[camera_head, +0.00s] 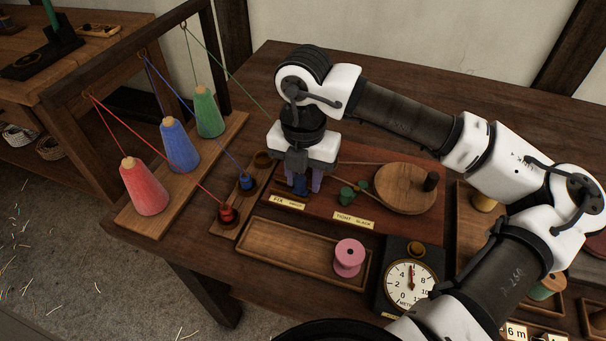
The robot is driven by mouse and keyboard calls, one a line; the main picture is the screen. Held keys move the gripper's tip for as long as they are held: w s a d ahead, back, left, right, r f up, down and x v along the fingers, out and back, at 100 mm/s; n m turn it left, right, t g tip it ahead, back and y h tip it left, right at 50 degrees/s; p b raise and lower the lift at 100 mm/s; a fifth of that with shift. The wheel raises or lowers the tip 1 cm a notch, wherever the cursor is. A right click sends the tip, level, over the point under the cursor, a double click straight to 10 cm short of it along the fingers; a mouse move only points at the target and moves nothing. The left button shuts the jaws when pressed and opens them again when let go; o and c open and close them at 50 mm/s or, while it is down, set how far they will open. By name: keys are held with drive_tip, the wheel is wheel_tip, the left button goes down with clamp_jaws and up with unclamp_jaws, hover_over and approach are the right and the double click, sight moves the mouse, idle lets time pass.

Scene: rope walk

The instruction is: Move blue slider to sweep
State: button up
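My gripper (303,181) points down over the left part of a reddish-brown board (385,219). Its two fingers stand apart, one on each side of a small blue piece, the blue slider (301,187). The upper part of the slider is hidden under the gripper, and I cannot tell whether the fingers touch it. A cream label (288,202) lies just in front of the slider; its left word reads FIX and its right word is too small to read surely.
On the board are a green piece (346,196), a TIGHT SLACK label (354,220) and a round wooden disc (404,188). A tray with a pink spool (348,257) and a dial (410,284) stand in front. Red, blue and green cones (180,147) stand left.

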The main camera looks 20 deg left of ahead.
drive_tip(key=shift+a+b, duration=0.25)
drive_tip(key=shift+b, duration=0.1)
drive_tip(key=shift+r+p, duration=1.55)
drive_tip(key=shift+r, duration=1.95)
